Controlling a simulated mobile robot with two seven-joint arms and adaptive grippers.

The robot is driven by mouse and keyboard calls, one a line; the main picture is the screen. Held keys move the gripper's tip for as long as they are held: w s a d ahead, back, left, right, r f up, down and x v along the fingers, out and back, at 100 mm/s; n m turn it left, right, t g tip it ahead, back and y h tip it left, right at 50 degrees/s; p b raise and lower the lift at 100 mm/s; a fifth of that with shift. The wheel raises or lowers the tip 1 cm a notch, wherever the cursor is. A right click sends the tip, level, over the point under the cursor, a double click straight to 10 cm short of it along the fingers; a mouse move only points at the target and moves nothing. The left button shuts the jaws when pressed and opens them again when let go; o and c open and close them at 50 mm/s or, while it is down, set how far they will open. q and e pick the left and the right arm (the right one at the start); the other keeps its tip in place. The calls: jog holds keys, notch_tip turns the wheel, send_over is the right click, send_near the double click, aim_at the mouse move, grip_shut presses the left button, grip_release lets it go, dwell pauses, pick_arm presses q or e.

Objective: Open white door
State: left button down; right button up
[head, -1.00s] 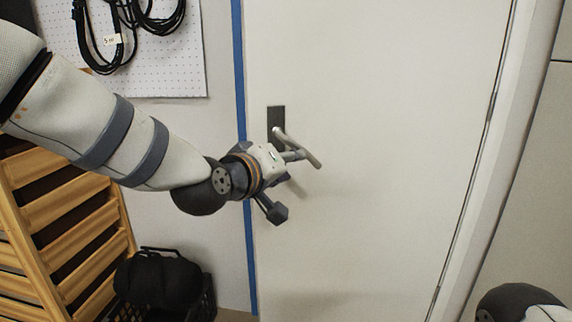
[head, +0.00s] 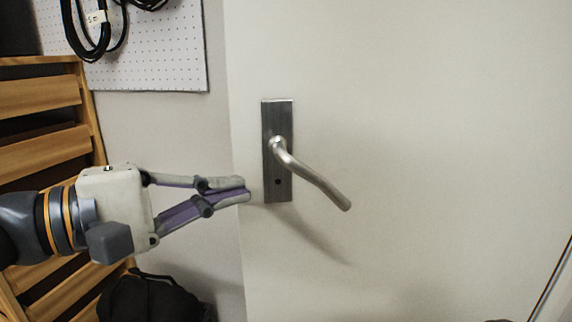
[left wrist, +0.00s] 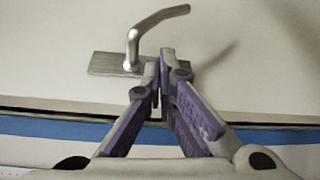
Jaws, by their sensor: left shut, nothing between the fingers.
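The white door (head: 430,130) fills the right of the head view. Its silver lever handle (head: 318,183) slants down to the right from a dark metal plate (head: 278,152). My left gripper (head: 248,190) comes in from the left with its fingers shut and empty. The fingertips are at the door's left edge, just left of the plate; I cannot tell whether they touch the door. In the left wrist view the shut fingertips (left wrist: 162,62) are beside the handle (left wrist: 133,45), over the end of the plate (left wrist: 108,64). My right gripper is not in view.
A dark gap (left wrist: 60,113) runs along the door's edge beside a blue strip (left wrist: 60,128) in the left wrist view. A wooden slatted rack (head: 40,100), a black bag (head: 155,298) and a pegboard (head: 165,50) with cables stand left of the door.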

aim_at(290, 174)
pick_arm(q)
jog(key=x, duration=0.8)
jog(key=shift+s+d+r+b, duration=0.15)
jog(key=shift+r+b, duration=0.15)
jog(key=shift+w+d, duration=0.3)
jog(key=shift+d, duration=0.15)
